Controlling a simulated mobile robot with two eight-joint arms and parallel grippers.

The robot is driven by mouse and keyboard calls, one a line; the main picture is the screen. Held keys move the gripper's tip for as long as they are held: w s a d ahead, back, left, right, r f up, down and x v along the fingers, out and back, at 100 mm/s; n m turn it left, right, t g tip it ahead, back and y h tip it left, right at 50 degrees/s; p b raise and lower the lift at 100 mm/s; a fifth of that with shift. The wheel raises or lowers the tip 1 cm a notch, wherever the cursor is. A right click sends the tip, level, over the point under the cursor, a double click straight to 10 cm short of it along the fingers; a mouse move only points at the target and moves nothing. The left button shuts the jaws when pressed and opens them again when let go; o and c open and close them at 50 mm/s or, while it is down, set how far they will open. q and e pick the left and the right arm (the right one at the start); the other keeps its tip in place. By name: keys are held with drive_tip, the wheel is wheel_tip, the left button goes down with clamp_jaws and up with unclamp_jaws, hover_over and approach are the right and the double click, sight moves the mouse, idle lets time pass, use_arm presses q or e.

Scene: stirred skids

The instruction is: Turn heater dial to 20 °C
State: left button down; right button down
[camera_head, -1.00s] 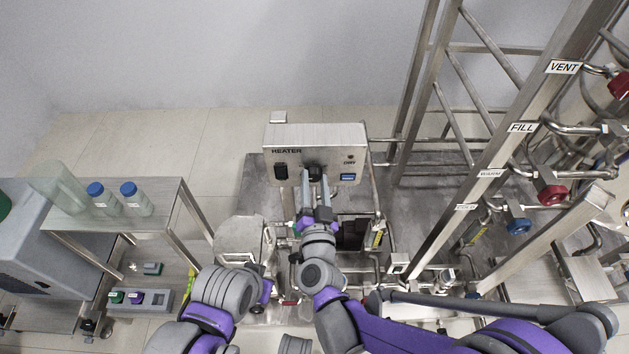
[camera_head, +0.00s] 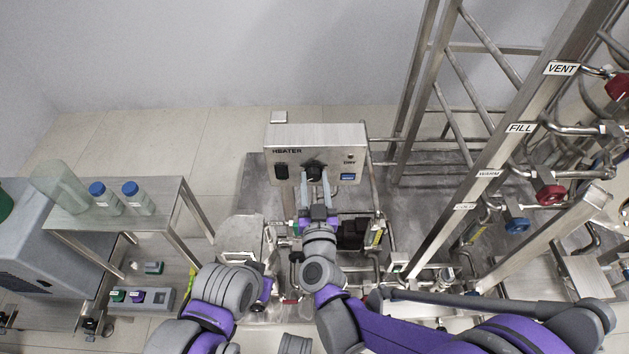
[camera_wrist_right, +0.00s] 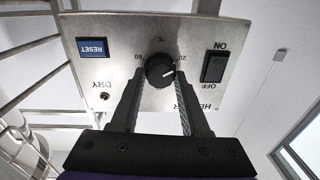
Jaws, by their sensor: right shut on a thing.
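The heater box (camera_head: 330,140) is a steel panel with a black switch, a round black dial (camera_head: 314,172) and a blue button. In the right wrist view the panel is upside down; the dial (camera_wrist_right: 159,70) shows a white pointer line toward the side printed 20, exact reading unclear. My right gripper (camera_head: 315,178) reaches up to the panel from below. Its two grey fingers also show in the right wrist view (camera_wrist_right: 158,80), one on each side of the dial, shut on it. My left arm is at the lower middle; its gripper (camera_head: 266,290) is mostly hidden.
The ON/OFF switch (camera_wrist_right: 214,66) and RESET button (camera_wrist_right: 92,47) flank the dial. A steel frame with labelled valves (camera_head: 550,195) stands at the right. A table (camera_head: 80,222) with bottles is at the left. Pipes lie below the heater box.

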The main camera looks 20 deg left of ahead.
drive_tip(key=shift+c, duration=1.9)
unclamp_jaws()
drive_tip(key=v, duration=1.1)
drive_tip(key=shift+w, duration=0.1)
